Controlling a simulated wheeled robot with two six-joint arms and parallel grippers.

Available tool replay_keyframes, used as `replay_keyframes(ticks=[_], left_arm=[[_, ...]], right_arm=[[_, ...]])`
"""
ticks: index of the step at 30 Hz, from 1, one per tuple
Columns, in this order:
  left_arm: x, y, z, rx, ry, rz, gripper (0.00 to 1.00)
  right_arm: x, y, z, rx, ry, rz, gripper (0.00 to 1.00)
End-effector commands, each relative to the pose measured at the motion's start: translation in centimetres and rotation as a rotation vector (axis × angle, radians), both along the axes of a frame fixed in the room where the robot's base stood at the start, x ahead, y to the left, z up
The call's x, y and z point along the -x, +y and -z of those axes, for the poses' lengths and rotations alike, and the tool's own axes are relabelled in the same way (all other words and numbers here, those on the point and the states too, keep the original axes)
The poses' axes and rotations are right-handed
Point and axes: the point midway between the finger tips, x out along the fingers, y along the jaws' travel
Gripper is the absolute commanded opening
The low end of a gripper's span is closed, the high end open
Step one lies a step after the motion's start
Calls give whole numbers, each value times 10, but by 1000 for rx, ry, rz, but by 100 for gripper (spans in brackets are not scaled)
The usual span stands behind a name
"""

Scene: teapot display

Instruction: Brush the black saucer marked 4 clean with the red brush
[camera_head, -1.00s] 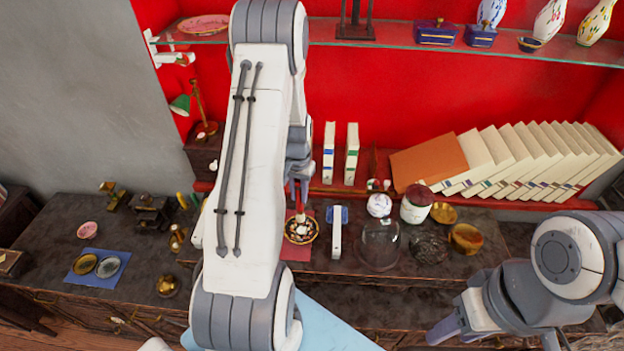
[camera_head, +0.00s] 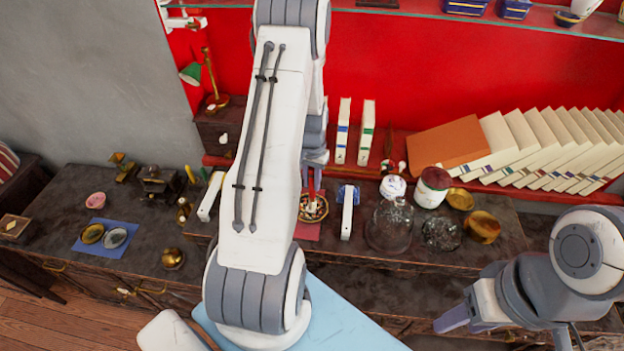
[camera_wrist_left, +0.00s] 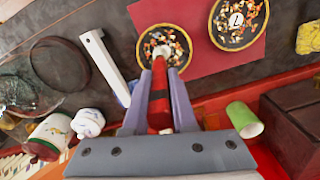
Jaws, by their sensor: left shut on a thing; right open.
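The left wrist view shows the gripper's fingers (camera_wrist_left: 158,88) on either side of the handle. The brush tip is at a black saucer with a gold rim (camera_wrist_left: 182,48), scattered with orange, white and dark bits. It also shows in the head view (camera_head: 321,213), partly behind my arm. Its mark cannot be read. A second littered black saucer (camera_wrist_left: 252,35) with a white mark like a 1 lies beside it. My right gripper (camera_head: 452,321) is open and empty at lower right.
The saucers lie on a red mat (camera_wrist_left: 210,62). A white upright bar (camera_head: 347,215), a glass dome (camera_head: 388,228) and jars (camera_head: 432,188) stand to the right. A green cup (camera_wrist_left: 243,118) is near the gripper. A blue mat (camera_head: 105,250) lies at left.

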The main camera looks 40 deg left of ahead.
Motion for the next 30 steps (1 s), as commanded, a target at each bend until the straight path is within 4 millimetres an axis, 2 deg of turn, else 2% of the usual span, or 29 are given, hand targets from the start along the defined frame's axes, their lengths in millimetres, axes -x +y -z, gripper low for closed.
replay_keyframes(ticks=[17, 30], left_arm=[[0, 0, 2, 0, 0, -1, 0], [0, 0, 10, 0, -1, -1, 0]], right_arm=[[0, 0, 1, 0, 0, 0, 50], [0, 0, 8, 0, 0, 0, 50]])
